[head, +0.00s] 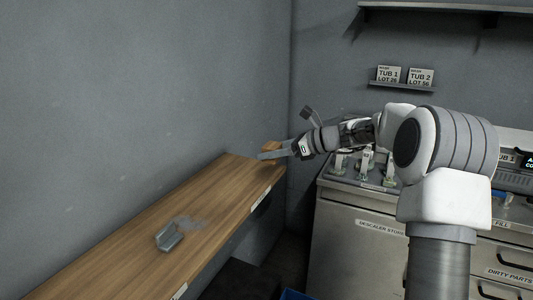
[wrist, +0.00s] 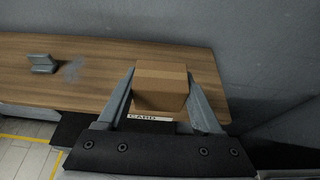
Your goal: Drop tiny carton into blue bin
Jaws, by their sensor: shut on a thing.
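The tiny carton (wrist: 160,88) is a small brown cardboard box. In the wrist view it sits between the two grey fingers of my gripper (wrist: 161,76), which is shut on it. In the head view the carton (head: 270,146) shows at the far end of the wooden bench, partly behind my gripper (head: 268,154). I cannot tell whether it touches the bench top. A blue edge (head: 294,295), perhaps the rim of the blue bin, shows at the bottom of the head view; the rest of it is out of frame.
The wooden bench (head: 130,245) runs along the left wall, with a grey metal bracket (head: 168,237) on it. A steel cabinet (head: 350,245) with several fittings on top stands to the right.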

